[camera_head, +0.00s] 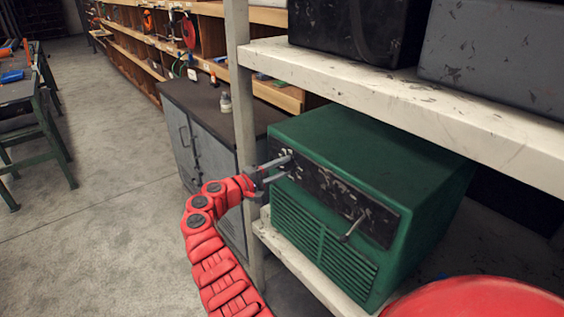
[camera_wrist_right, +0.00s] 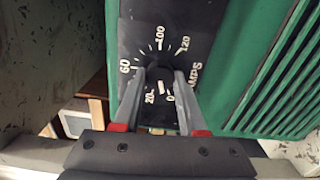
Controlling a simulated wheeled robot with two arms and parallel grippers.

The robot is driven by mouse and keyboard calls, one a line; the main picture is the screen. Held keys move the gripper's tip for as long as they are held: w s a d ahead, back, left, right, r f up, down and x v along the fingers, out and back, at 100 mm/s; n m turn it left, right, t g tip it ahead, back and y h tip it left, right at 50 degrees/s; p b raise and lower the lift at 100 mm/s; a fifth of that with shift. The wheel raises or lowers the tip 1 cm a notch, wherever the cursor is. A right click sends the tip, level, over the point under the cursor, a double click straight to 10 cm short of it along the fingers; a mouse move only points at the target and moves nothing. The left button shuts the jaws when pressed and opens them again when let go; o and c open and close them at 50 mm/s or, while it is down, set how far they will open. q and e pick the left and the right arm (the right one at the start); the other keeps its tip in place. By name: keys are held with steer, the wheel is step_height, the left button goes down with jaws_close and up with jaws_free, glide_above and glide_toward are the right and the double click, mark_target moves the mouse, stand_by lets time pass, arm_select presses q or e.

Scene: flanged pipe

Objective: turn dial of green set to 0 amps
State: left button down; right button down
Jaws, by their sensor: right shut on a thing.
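The green set (camera_head: 385,150) sits on a shelf of the white rack, its black front panel (camera_head: 325,190) facing left. The dial (camera_wrist_right: 160,74) is a dark round knob on that panel in the right wrist view, ringed by white numbers from 0 to 120 and the word AMPS. A small white mark shows at its lower side, between 20 and 0; I cannot tell surely that it is the pointer. My right gripper (camera_head: 287,165) reaches the panel's upper left end. Its fingers (camera_wrist_right: 162,76) are shut on the dial, one on each side. My left gripper is not in view.
The white rack's upper shelf (camera_head: 430,105) runs above the green set, and its post (camera_head: 243,110) stands close to my right gripper. A handle (camera_head: 352,228) sticks out from the panel's lower right. A grey cabinet (camera_head: 205,140) stands behind.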

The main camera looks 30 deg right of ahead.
steer(key=shift+n+p, duration=0.6)
steer(key=shift+n, duration=0.4)
steer(key=shift+f, duration=0.1)
steer(key=shift+c, duration=2.3)
jaws_free()
steer(key=s+a+b, duration=0.1)
steer(key=a+b, duration=0.3)
steer(key=a, duration=1.3)
steer(key=shift+s+a, duration=0.15)
steer(key=shift+a, duration=0.05)
